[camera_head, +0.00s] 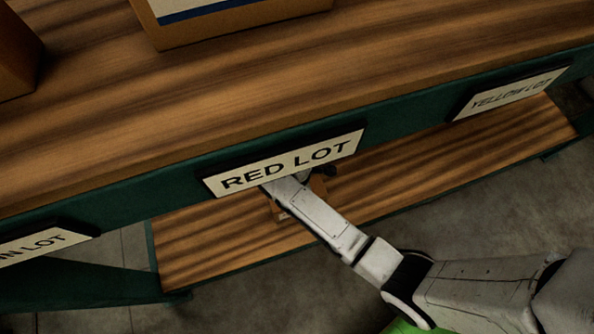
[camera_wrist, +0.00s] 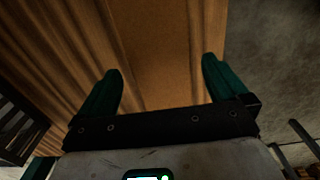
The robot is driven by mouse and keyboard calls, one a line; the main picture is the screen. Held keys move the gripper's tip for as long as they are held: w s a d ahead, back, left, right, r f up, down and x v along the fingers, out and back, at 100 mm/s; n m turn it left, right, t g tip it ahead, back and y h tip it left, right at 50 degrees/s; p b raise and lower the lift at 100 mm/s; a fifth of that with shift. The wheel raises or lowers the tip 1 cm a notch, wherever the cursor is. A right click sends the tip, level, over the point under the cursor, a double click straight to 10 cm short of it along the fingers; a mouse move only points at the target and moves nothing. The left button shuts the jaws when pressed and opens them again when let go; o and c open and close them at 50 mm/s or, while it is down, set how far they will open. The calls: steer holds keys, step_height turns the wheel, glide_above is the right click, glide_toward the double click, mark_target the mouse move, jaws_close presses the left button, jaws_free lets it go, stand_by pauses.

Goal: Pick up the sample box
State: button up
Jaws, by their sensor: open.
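A brown box, which looks like the sample box (camera_head: 318,187), is on the lower wooden shelf under the RED LOT sign, mostly hidden by my arm and the sign. In the wrist view a plain brown surface, likely this box (camera_wrist: 155,40), fills the middle ahead of my gripper. My gripper (camera_wrist: 162,65) is open, with its two green fingers apart and the brown surface showing between and beyond them. I cannot tell whether the fingers touch it. In the head view my gripper is mostly hidden beneath the sign.
The RED LOT sign (camera_head: 285,163) hangs on the green edge of the upper wooden bench (camera_head: 250,95), just above my forearm. The lower shelf (camera_head: 430,175) is bare to the right. A YELLOW LOT sign (camera_head: 510,93) hangs farther right. Boxes stand on the upper bench (camera_head: 225,25).

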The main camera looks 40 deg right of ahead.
step_height(320, 180, down, 5)
steer(key=shift+s+d+r+b, duration=0.1)
steer(key=shift+b, duration=1.1)
steer(key=c, duration=1.6)
steer(key=shift+r, duration=0.1)
steer(key=shift+c, duration=0.8)
